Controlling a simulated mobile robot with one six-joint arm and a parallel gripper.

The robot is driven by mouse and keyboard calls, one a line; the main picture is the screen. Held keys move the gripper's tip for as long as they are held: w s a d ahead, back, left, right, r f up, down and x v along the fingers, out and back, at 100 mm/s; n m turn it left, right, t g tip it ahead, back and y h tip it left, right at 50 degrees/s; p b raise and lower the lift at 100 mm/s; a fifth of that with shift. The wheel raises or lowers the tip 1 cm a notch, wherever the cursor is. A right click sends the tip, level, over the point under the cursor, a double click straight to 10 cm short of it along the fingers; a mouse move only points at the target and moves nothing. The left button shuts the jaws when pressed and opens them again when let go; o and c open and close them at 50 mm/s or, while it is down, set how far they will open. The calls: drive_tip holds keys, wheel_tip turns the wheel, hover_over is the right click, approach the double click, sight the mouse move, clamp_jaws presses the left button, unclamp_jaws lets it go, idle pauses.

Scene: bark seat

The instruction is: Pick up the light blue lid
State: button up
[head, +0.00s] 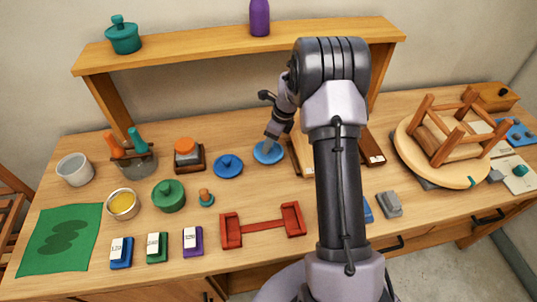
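The light blue lid (267,156) lies on the wooden workbench, near its middle towards the back. It is round and flat, and its top is partly covered by my gripper. My gripper (269,143) points down over the lid, at or just above its centre. The fingertips are too small and overlapped to show whether they are open or shut, or whether they touch the lid. A darker blue lid (228,166) with a knob lies just to the left, apart from my gripper.
A wooden shelf (240,45) spans the back. An upturned stool (449,150) fills the right. My arm hides some bench.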

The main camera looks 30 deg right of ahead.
drive_tip(key=shift+w+f, duration=0.2)
drive_tip(key=shift+f, duration=0.35)
drive_tip(key=shift+r, duration=0.1)
drive_tip(key=shift+c, duration=0.4)
clamp_jaws()
drive_tip(key=shift+r, duration=0.1)
